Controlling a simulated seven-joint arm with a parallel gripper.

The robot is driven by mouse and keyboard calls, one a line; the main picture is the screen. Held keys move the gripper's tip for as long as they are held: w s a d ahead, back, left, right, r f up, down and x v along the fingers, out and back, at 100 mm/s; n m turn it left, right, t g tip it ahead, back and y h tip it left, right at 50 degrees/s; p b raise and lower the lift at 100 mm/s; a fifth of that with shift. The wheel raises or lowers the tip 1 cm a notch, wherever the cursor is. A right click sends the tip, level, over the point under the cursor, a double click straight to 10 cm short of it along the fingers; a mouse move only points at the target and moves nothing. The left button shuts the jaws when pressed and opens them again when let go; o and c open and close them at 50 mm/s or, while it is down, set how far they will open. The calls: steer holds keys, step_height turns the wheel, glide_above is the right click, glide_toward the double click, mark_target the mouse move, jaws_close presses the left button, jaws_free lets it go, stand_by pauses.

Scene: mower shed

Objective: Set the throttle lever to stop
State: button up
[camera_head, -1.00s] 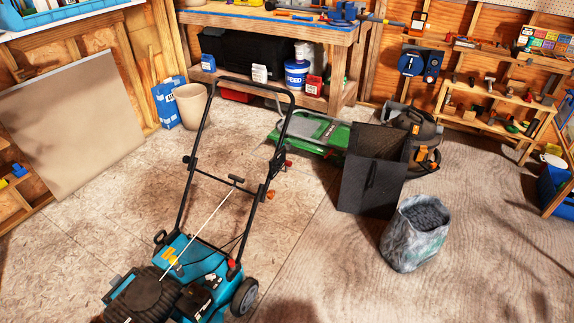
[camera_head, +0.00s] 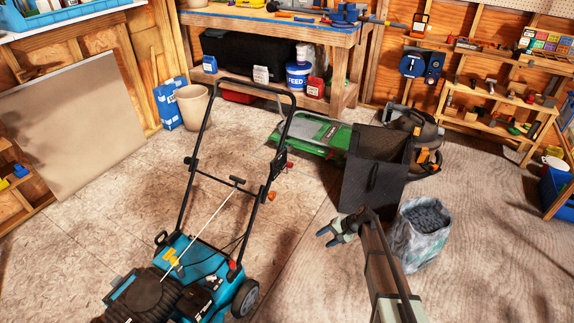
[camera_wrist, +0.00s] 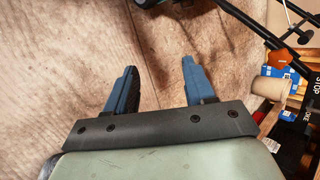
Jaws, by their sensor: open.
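The teal mower (camera_head: 200,275) stands at left centre with its black handle (camera_head: 205,125) raised. On the handle's right bar is a small dark control plate (camera_head: 280,163) with a small red tip, seemingly the throttle lever (camera_head: 289,165); its setting is too small to read. In the wrist view, the black plate (camera_wrist: 308,95) with white "STOP" lettering is cut off at the right edge, and the lever is not clear there. My gripper (camera_head: 327,237) is open and empty, right of the handle and apart from it. Its blue fingers (camera_wrist: 159,68) show over bare floor.
An orange knob (camera_head: 271,196) sits on the handle's right bar, also in the wrist view (camera_wrist: 277,60). A black grass bag (camera_head: 372,170) and a grey sack (camera_head: 419,238) stand close to my arm. Floor between my gripper and the mower is clear.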

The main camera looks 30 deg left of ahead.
steer(key=w+a+r+m+y, duration=0.55)
steer(key=w+a+r, duration=0.35)
steer(key=w+a, duration=0.35)
steer(key=m+t+y, duration=0.3)
steer(key=m+y, duration=0.2)
steer(key=m, duration=0.4)
glide_toward(287, 163)
steer(key=a, duration=0.7)
steer(key=w+a+f, duration=0.1)
steer(key=a, duration=0.2)
steer(key=shift+a, duration=0.2)
steer(key=shift+c, duration=0.4)
jaws_close()
steer(key=shift+s, duration=0.1)
